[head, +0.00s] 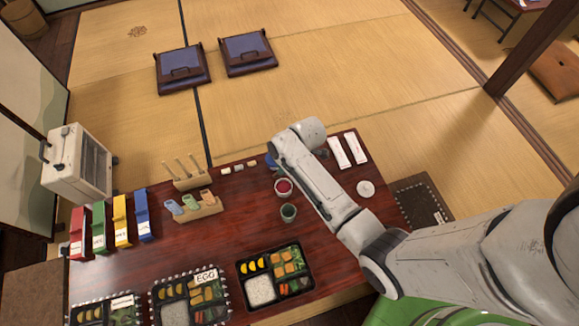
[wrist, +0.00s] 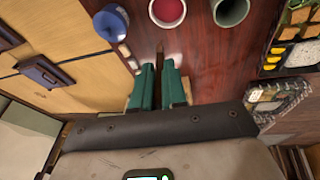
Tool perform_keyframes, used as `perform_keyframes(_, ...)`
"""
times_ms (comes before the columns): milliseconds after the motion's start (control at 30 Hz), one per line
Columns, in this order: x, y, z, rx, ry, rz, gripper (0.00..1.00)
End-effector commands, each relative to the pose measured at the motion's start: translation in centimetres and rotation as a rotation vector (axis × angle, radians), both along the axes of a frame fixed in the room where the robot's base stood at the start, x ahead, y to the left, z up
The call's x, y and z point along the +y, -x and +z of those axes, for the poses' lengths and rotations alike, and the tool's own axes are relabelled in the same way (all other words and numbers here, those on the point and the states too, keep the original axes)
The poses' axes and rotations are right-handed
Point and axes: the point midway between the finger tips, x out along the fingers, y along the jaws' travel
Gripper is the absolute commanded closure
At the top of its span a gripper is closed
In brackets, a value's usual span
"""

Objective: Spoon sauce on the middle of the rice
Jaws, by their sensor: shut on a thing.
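My gripper (wrist: 160,66), with teal fingers, is closed on a thin dark handle (wrist: 160,48), probably the spoon; its far end is hard to make out. In the head view my arm hides the gripper. A cup of red sauce (head: 284,187) stands on the table; it also shows at the top of the wrist view (wrist: 167,9), just beyond the fingertips. The open black lunch box (head: 240,268) near the front edge holds white rice (head: 260,290), with yellow pieces and vegetables beside it. No sauce shows on the rice.
A green cup (head: 288,212) stands close to the sauce. Coloured cartons (head: 122,220) and a wooden rack (head: 196,209) stand at the left. The middle of the table (head: 225,240) is clear.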

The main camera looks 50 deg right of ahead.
Motion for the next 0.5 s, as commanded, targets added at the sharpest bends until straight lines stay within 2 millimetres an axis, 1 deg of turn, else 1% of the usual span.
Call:
perform_keyframes(33,-0.4,0.7,-0.3,-0.011,-0.006,0.025,1.00)
perform_keyframes(167,-0.9,1.6,-1.0,-0.031,-0.014,0.079,1.00)
perform_keyframes(367,-1.0,1.9,-1.7,-0.040,-0.017,0.103,1.00)
perform_keyframes(500,-1.0,1.9,-2.6,-0.039,-0.017,0.103,1.00)
